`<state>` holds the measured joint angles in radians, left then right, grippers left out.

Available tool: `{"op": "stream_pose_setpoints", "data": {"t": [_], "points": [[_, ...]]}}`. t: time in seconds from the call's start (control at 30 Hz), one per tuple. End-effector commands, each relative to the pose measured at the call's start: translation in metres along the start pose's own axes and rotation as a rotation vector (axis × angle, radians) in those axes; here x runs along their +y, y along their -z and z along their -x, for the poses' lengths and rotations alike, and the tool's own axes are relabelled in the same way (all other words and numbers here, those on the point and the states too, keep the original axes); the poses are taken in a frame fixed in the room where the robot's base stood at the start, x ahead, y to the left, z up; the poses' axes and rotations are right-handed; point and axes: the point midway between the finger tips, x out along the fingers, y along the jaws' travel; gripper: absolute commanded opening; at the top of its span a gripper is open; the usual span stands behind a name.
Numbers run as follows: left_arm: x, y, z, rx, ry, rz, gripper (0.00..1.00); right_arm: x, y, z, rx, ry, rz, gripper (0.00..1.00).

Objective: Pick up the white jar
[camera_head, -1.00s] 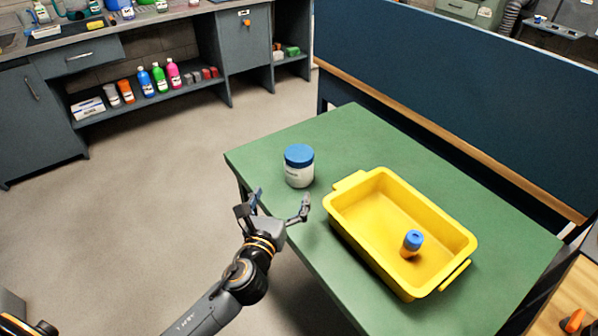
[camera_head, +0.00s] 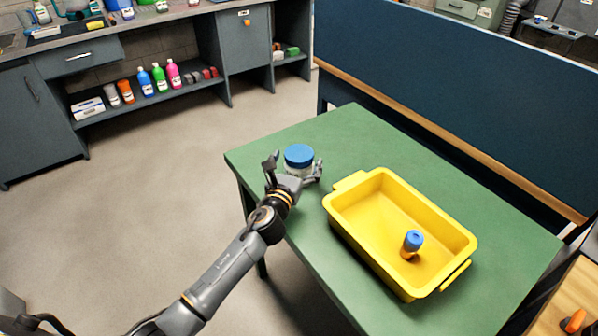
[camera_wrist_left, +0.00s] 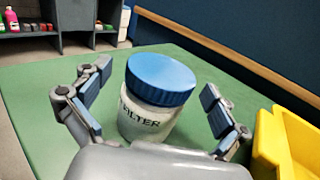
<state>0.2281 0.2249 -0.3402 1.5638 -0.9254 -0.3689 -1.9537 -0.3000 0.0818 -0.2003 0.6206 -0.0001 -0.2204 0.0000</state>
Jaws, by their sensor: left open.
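The white jar (camera_head: 299,160) with a blue ribbed lid stands upright on the green table, near its left corner. In the left wrist view the jar (camera_wrist_left: 148,117) shows dark lettering reading "FILTER". My left gripper (camera_head: 293,168) is open at the jar's near side, partly hiding its body in the head view. In the wrist view its two fingers (camera_wrist_left: 153,98) stand on either side of the jar, with visible gaps. The palm hides the jar's base. My right gripper does not show.
A yellow tray (camera_head: 345,228) stands on the green table (camera_head: 400,150) just right of the jar, holding a small orange container with a blue cap (camera_head: 411,241). A dark blue partition (camera_head: 450,90) runs behind the table. The table's far part is clear.

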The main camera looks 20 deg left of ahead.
Motion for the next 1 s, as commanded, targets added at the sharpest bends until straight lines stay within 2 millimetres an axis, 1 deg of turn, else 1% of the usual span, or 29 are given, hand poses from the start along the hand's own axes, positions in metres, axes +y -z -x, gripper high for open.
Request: {"op": "stream_pose_setpoints", "data": {"t": [0.03,0.1,0.33,0.37,0.4,0.47,0.5,0.57,0.6,0.67,0.7,0.73,0.77,1.0], "points": [[-0.0006,-0.0006,-0.006,-0.001,0.001,0.001,0.98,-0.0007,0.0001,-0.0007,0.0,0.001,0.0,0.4],[-0.0008,-0.0007,-0.0103,-0.001,0.001,0.002,0.98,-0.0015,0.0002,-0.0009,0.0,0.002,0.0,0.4],[-0.0006,-0.0005,-0.0115,0.0,0.001,0.001,0.98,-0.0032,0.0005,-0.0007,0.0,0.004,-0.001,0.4],[-0.0006,-0.0005,-0.0115,0.0,0.001,0.001,0.94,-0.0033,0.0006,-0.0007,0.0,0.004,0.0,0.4],[-0.0006,-0.0005,-0.0114,0.0,0.001,0.001,0.86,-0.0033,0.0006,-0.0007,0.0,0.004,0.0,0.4],[-0.0006,-0.0005,-0.0114,0.0,0.001,0.001,0.74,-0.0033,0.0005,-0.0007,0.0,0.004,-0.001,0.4],[-0.0005,-0.0005,-0.0113,0.0,0.001,0.001,0.65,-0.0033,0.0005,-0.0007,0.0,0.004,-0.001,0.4],[-0.0005,-0.0005,-0.0113,0.0,0.001,0.001,0.53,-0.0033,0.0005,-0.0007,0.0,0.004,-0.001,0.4],[-0.0005,-0.0005,-0.0112,0.0,0.001,0.001,0.45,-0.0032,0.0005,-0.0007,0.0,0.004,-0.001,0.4],[-0.0005,-0.0005,-0.0112,0.0,0.001,0.001,0.33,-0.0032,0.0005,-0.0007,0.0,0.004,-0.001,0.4],[-0.0006,-0.0004,-0.0112,0.0,0.001,0.001,0.25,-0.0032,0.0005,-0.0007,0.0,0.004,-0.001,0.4],[-0.0005,-0.0004,-0.0112,0.0,0.001,0.001,0.18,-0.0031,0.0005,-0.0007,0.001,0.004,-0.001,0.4],[-0.0007,-0.0016,-0.0114,-0.002,0.001,0.001,0.15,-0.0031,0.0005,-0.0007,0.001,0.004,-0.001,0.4],[-0.0006,-0.0024,-0.0114,-0.002,0.001,0.001,0.15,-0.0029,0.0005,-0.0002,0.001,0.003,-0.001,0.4]]}}
